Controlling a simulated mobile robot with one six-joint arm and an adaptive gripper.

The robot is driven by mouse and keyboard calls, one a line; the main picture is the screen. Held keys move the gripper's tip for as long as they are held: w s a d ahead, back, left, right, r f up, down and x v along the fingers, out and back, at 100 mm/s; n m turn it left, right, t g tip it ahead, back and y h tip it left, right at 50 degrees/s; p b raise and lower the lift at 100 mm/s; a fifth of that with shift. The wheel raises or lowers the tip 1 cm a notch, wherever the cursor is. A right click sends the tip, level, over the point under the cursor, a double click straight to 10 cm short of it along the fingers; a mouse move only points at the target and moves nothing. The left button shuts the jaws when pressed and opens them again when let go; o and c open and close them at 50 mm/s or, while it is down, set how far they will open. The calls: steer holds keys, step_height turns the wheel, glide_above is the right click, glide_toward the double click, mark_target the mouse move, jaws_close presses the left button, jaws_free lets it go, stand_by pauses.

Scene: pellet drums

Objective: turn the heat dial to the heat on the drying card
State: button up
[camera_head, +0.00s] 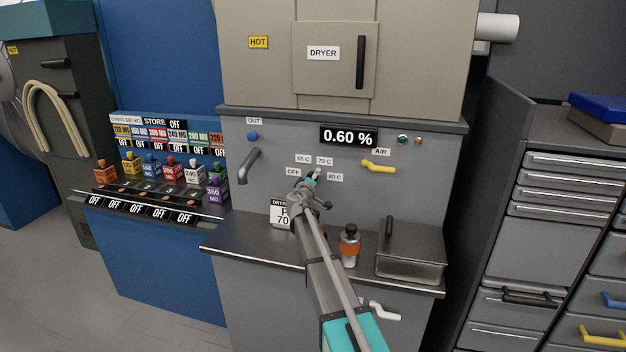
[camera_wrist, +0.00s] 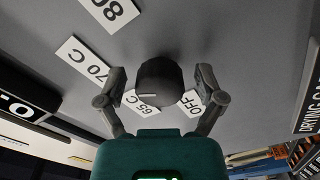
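The heat dial (camera_wrist: 160,78) is a dark round knob with a white pointer line, on the grey dryer panel. In the wrist view, the line points left, toward the side of the 70 C label (camera_wrist: 85,60); I cannot tell its exact setting. My gripper (camera_wrist: 160,84) is open, one finger on each side of the dial, with a visible gap at both sides. In the head view my gripper (camera_head: 312,180) hides most of the dial. The drying card (camera_head: 280,216) stands on the counter, partly covered by my arm; "70" shows on it.
Labels OFF (camera_head: 293,172), 65 C (camera_head: 303,159) and 80 C (camera_head: 335,177) surround the dial. A yellow air handle (camera_head: 378,167) is to the right. An orange-banded bottle (camera_head: 349,248) and a metal box (camera_head: 411,254) stand on the counter near my arm. The display (camera_head: 348,136) reads 0.60 %.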

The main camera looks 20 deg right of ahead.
steer(key=shift+s+a, duration=0.1)
steer(key=shift+s, duration=0.05)
steer(key=v, duration=1.1)
steer(key=shift+s+a, duration=0.2)
steer(key=shift+s, duration=0.1)
stand_by(0.4)
